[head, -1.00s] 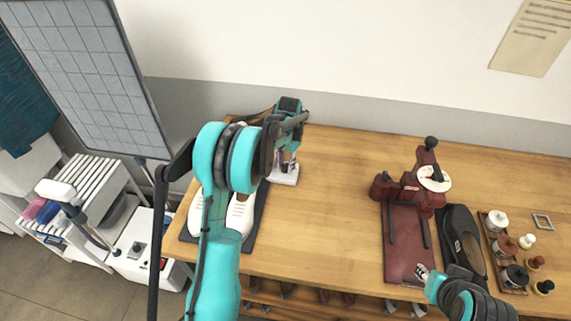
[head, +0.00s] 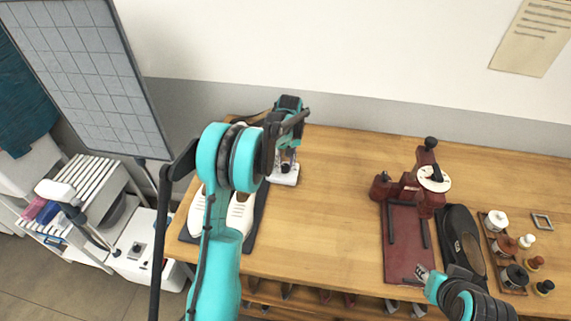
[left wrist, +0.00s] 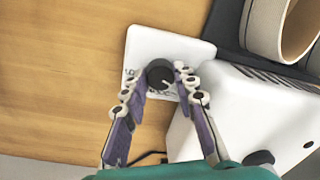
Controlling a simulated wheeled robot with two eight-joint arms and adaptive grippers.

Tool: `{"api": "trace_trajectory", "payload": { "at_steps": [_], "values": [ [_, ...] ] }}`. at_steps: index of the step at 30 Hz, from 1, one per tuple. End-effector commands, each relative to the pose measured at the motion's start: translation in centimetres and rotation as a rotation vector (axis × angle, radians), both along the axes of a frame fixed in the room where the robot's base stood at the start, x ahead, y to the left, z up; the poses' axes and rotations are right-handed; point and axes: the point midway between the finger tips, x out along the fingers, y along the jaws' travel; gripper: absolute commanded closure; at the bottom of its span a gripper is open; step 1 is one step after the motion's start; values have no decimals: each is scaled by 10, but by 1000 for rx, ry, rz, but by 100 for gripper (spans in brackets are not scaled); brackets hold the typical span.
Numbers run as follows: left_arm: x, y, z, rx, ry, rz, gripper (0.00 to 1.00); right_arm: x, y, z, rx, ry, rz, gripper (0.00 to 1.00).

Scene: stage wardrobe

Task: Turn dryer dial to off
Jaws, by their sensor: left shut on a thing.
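The dial (left wrist: 158,72) is a round black knob with a light pointer mark, on a small white control plate (left wrist: 150,46) with dark print. The plate also shows in the head view (head: 285,178), lying on the table. My left gripper (left wrist: 163,80) is shut on the dial, one finger on each side of it. In the head view my left gripper (head: 286,163) points down over the plate. The print is too small to read. My right gripper (head: 422,273) shows at the lower right, and its fingers are too small to judge.
White rounded bodies (head: 194,213) stand on a dark mat (head: 258,212) left of the plate, partly behind my left arm. A dark red stand (head: 408,245), a black shoe (head: 462,240) and a tray of small jars lie at right. The table's middle is clear.

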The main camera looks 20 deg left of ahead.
Motion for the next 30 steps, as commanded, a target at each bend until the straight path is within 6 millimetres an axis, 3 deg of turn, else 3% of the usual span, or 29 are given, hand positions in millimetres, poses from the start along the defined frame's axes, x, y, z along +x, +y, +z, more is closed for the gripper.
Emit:
{"api": "trace_trajectory", "payload": {
  "at_steps": [10, 26, 27, 29, 30],
  "values": [
    [0, 0, 0, -1, -1, 137, 100, 0, 0, 0, 0, 0, 0, 68],
    [0, 0, 0, 0, 0, 161, 100, 0, 0, 0, 0, 0, 0, 68],
    [0, 0, 0, 0, 0, 161, 67, 0, 0, 0, 0, 0, 0, 68],
    [0, 0, 0, 0, 0, 160, 51, 0, 0, 0, 0, 0, 0, 68],
    [0, 0, 0, 0, 0, 160, 51, 0, 0, 0, 0, 0, 0, 68]
  ]
}}
